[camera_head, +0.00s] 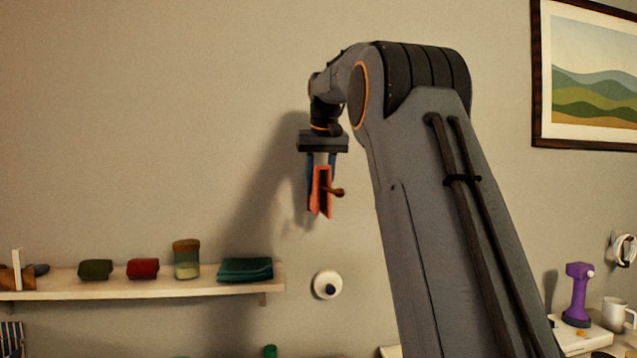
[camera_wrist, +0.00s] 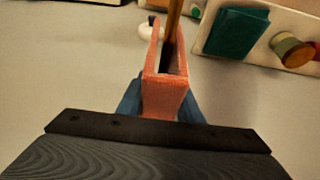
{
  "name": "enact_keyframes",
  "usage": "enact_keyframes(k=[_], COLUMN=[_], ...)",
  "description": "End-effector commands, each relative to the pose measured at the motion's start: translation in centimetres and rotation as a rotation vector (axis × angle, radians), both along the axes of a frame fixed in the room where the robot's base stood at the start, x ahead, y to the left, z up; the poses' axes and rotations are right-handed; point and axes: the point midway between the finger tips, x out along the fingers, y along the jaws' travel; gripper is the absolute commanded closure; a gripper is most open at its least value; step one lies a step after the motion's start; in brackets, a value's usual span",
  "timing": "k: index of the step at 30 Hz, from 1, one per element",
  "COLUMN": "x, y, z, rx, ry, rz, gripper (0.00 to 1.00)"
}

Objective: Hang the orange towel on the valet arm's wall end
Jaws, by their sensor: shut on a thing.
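The orange towel (camera_head: 320,190) hangs folded below my gripper (camera_head: 320,166), with its two flaps pointing down. The gripper is shut on the towel's fold, with blue fingers on either side. In the wrist view, the towel (camera_wrist: 165,95) sits between the fingers of my gripper (camera_wrist: 162,106). The brown wooden valet arm (camera_head: 338,192) shows its rounded end just right of the towel. In the wrist view, the valet arm (camera_wrist: 172,22) runs into the gap between the two flaps. Whether the fold touches the rod, and where the rod's wall end meets the wall, I cannot tell.
A wall shelf (camera_head: 150,291) at lower left holds a teal folded cloth (camera_head: 245,270), a jar (camera_head: 187,259), and red (camera_head: 143,269) and green rolls (camera_head: 96,270). A white round wall fitting (camera_head: 326,285) is below the towel. A framed picture (camera_head: 590,75) hangs at upper right.

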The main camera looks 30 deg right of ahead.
Motion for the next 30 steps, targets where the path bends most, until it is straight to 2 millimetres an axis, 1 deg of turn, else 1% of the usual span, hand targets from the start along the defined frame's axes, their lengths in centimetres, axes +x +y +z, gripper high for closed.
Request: enact_keyframes(k=[1, 3, 12, 18, 27, 28, 30], x=[0.0, 0.0, 0.0, 0.0, 0.0, 0.0, 0.0], y=[0.0, 0.0, 0.0, 0.0, 0.0, 0.0, 0.0], z=[-0.6, -1.1, -2.8, -3.3, -3.3, -3.3, -3.3], rx=[0.0, 0.001, 0.0, 0.0, 0.0, 0.0, 0.0], ry=[0.001, 0.002, 0.0, 0.0, 0.0, 0.001, 0.001], rz=[0.0, 0.0, 0.0, 0.0, 0.0, 0.0, 0.0], gripper=[0.9, 0.9, 0.9, 0.9, 0.9, 0.66, 0.54])
